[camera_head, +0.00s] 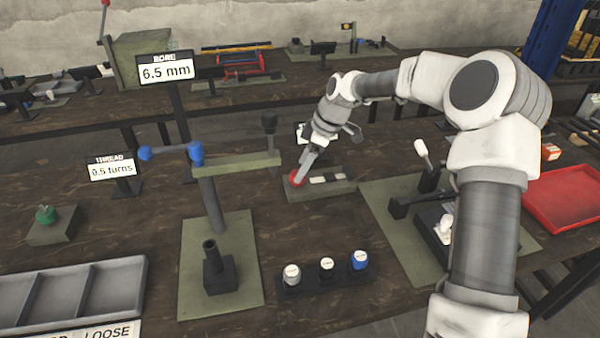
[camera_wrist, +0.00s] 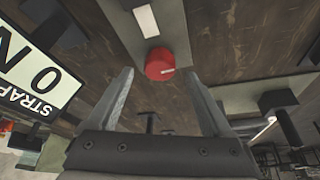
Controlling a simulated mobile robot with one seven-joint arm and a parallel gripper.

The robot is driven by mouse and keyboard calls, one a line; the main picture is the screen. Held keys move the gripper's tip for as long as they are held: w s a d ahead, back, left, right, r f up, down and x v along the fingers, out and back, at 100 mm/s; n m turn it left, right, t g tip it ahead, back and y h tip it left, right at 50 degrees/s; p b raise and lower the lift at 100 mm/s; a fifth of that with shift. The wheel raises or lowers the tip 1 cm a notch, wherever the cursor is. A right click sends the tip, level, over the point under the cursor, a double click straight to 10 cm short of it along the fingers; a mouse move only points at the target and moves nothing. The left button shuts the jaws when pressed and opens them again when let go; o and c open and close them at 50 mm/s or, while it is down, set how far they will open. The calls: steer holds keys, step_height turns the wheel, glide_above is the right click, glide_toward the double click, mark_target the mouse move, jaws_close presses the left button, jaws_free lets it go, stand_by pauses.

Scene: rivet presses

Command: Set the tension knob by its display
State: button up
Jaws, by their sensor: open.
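A red knob (camera_head: 296,179) stands at the left end of a grey-green base with pale blocks, near the middle of the table. In the wrist view the red knob (camera_wrist: 158,62) has a white line on its face. My gripper (camera_head: 303,170) reaches down at the knob in the head view. In the wrist view my gripper (camera_wrist: 160,76) is open, with one finger on each side of the knob; I cannot tell whether they touch it. The strap display (camera_wrist: 38,78) reads 0 N, upside down in the wrist view; it is mostly hidden by my arm in the head view.
A bore display (camera_head: 166,70) reads 6.5 mm and a thread display (camera_head: 111,169) reads 0.5 turns. A press with a blue-ended handle (camera_head: 237,163) stands left of the knob. A holder with three round-topped pieces (camera_head: 323,280) is in front. A red tray (camera_head: 568,196) lies right.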

steer(key=shift+x, duration=1.15)
jaws_close()
